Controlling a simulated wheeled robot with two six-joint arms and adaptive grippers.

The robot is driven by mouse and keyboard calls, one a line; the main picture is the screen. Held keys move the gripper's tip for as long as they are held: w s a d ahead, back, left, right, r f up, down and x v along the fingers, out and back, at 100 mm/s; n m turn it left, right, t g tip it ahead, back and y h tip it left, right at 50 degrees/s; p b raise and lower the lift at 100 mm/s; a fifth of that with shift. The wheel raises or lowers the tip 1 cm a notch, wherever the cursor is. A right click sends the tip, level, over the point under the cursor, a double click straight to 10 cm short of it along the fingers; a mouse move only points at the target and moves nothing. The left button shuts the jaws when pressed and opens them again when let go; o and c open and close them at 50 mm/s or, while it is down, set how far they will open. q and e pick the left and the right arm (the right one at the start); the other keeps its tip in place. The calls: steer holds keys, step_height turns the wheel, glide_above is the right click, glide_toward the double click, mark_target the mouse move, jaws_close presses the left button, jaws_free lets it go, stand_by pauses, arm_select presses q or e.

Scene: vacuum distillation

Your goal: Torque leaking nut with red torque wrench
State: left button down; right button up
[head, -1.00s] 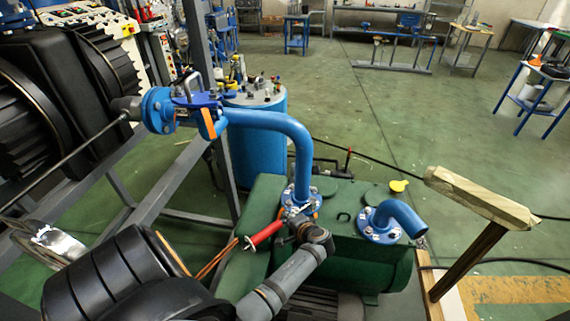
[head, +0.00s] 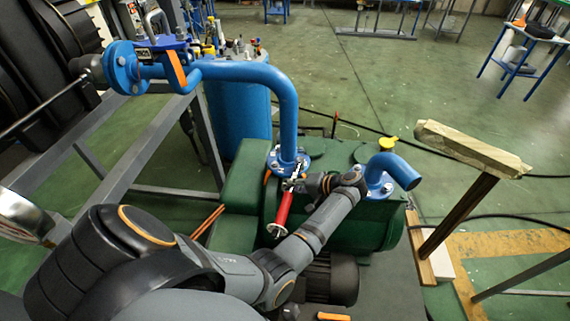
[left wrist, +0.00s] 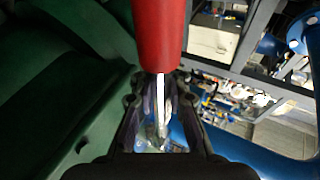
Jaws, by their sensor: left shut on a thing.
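The red torque wrench (head: 284,210) is at the flange (head: 274,166) where the large bent blue pipe (head: 287,115) meets the green pump tank. Its red handle hangs toward the viewer, with the head end up by the flange bolts. My left gripper (head: 299,184) is shut on the wrench's silver shank, just above the red handle. In the left wrist view the red handle (left wrist: 162,35) runs toward the camera and the shank passes between the fingers (left wrist: 157,120). The leaking nut cannot be told apart; the gripper and wrench head partly cover the flange's front bolts.
The green pump tank (head: 338,226) lies under the wrench. A wooden-topped post (head: 472,149) stands farther right. A grey frame (head: 110,190) is at the left. Open floor lies behind.

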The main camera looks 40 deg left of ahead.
arm_select(q)
steer(key=a+m+t+p, duration=0.1)
steer(key=p, duration=0.1)
steer(key=a+m+t+p, duration=0.1)
steer(key=p, duration=0.1)
steer(key=shift+s+a+r+p, duration=0.15)
steer(key=shift+s+p, duration=0.15)
steer(key=shift+p, duration=0.1)
stand_by(0.4)
steer(key=a+m+t+p, duration=0.2)
steer(key=p, duration=0.1)
steer(key=shift+t, duration=0.3)
steer(key=shift+p, duration=0.3)
